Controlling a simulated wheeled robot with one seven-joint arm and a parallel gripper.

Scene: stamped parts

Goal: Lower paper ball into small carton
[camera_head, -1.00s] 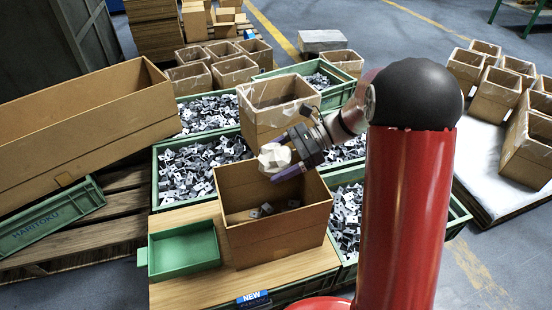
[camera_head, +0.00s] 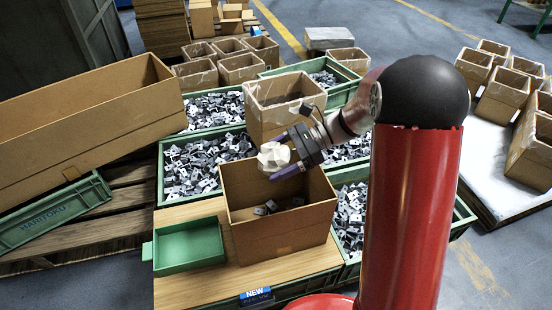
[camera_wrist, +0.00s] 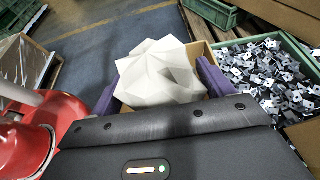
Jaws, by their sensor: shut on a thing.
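The paper ball (camera_head: 273,157) is white and crumpled with flat facets. My gripper (camera_head: 279,162) is shut on it, with purple fingers on either side; the ball also fills the middle of the wrist view (camera_wrist: 160,75). The small carton (camera_head: 285,232) is an open brown box on the wooden board. The ball is over the carton's opening, near its back edge, and appears to be at about rim height or a little above. A few metal parts (camera_head: 270,207) lie on the carton's floor. In the wrist view the carton (camera_wrist: 200,50) is mostly hidden behind the ball.
A green tray (camera_head: 188,247) stands left of the carton. A taller lined carton (camera_head: 270,122) stands just behind it. Green crates of stamped parts (camera_head: 205,165) surround the board. A long cardboard box (camera_head: 90,125) lies at the left.

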